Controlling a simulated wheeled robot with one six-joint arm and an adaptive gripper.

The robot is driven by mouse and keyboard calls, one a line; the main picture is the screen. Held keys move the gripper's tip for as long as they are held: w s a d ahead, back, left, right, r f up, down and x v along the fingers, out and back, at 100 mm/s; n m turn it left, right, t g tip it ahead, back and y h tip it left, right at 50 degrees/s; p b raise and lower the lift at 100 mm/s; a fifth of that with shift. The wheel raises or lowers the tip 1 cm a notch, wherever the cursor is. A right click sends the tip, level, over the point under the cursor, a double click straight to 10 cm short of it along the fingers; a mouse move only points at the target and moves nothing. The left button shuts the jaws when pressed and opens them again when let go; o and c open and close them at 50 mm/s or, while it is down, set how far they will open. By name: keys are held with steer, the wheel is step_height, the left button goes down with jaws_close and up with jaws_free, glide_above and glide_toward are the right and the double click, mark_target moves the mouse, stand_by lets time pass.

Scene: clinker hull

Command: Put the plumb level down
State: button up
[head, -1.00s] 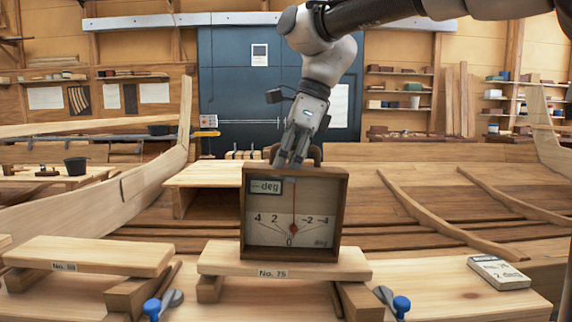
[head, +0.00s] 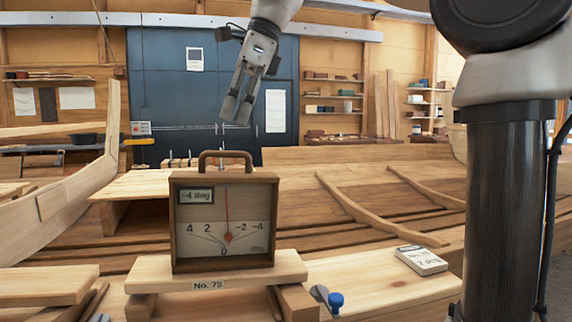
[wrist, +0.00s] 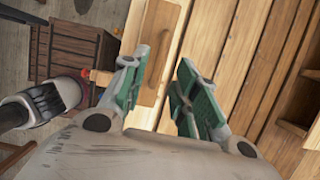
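The plumb level (head: 224,215) is a square brown wooden box with a pale dial, a red needle and a small display reading "-4 deg". It stands upright on the plank marked No. 75 (head: 285,267). Its arched handle on top is free. My gripper (head: 237,110) is above the level, clearly apart from the handle. In the wrist view my gripper (wrist: 157,92) has its green-padded fingers spread, with nothing held between them.
A white labelled block (head: 421,260) lies on the bench to the right. A blue-knobbed clamp (head: 334,300) is beside the plank's right support. Another plank (head: 45,284) lies at left. The ribbed wooden hull spreads behind. A dark crate (wrist: 70,60) shows in the wrist view.

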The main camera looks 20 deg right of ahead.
steer(key=s+d+f+n+t+h, duration=0.1)
steer(key=s+d+f+n, duration=0.1)
steer(key=d+f+n, duration=0.45)
steer(key=s+d+f+n+t+h, duration=0.1)
steer(key=s+d+f, duration=0.2)
steer(key=d, duration=0.7)
steer(key=s+d+f+n+t+h, duration=0.1)
steer(key=s+d+f+n, duration=0.4)
steer(key=f, duration=0.3)
steer(key=s+d+f+n+t+h, duration=0.1)
steer(key=s+d+f+n, duration=0.5)
steer(key=d+f, duration=0.1)
steer(key=shift+s+f, duration=0.15)
steer(key=shift+f, duration=0.65)
